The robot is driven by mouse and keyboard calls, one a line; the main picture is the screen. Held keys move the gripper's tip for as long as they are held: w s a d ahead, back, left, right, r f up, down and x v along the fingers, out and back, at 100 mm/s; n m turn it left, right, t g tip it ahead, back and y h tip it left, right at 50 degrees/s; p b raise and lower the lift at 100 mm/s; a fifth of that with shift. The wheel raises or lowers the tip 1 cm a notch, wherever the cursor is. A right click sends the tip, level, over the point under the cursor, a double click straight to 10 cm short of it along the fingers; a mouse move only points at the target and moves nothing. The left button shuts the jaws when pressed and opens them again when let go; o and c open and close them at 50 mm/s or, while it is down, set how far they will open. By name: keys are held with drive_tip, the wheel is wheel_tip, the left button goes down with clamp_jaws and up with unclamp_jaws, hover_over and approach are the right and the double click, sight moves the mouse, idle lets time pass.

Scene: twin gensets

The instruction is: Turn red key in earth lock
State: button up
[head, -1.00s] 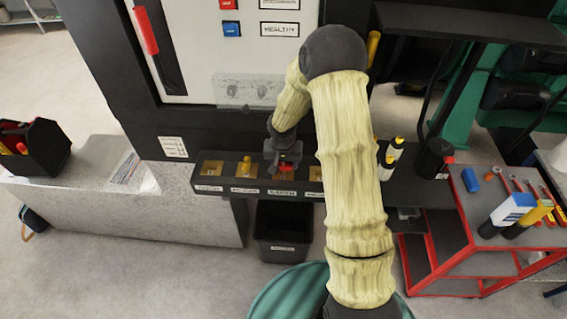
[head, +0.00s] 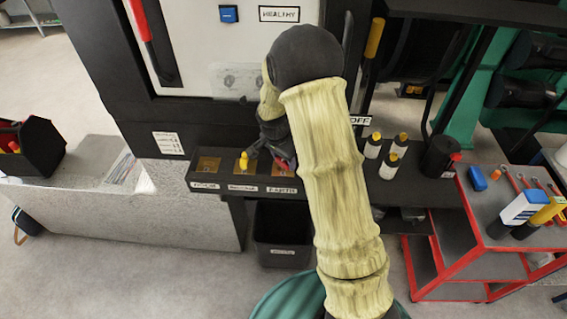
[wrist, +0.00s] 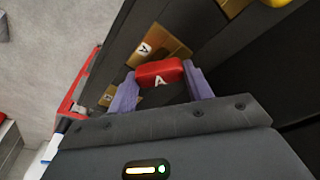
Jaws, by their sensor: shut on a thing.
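In the head view my gripper (head: 280,158) is tilted over the panel ledge, above the label EARTH (head: 281,189). The earth lock's brass plate (wrist: 157,50), with an A on it, shows beside and behind the key. The key and gripper cover part of this plate, so I cannot tell how deep the key sits in the lock.
A yellow key (head: 243,162) stands in the lock to the left, and an empty brass plate (head: 208,165) lies at the far left. Several yellow-capped bottles (head: 373,146) stand on the ledge to the right. A black bin (head: 283,236) is below. A red tool cart (head: 470,240) stands right.

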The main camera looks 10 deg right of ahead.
drive_tip(key=m+g, duration=0.1)
drive_tip(key=m, duration=0.4)
drive_tip(key=shift+a+r+h, duration=0.1)
drive_tip(key=shift+h, duration=0.2)
drive_tip(key=m+g+p, duration=0.1)
drive_tip(key=m+p, duration=0.1)
drive_tip(key=m, duration=0.3)
drive_tip(key=shift+m, duration=0.4)
drive_tip(key=o, duration=1.2)
drive_tip(key=shift+c, duration=0.2)
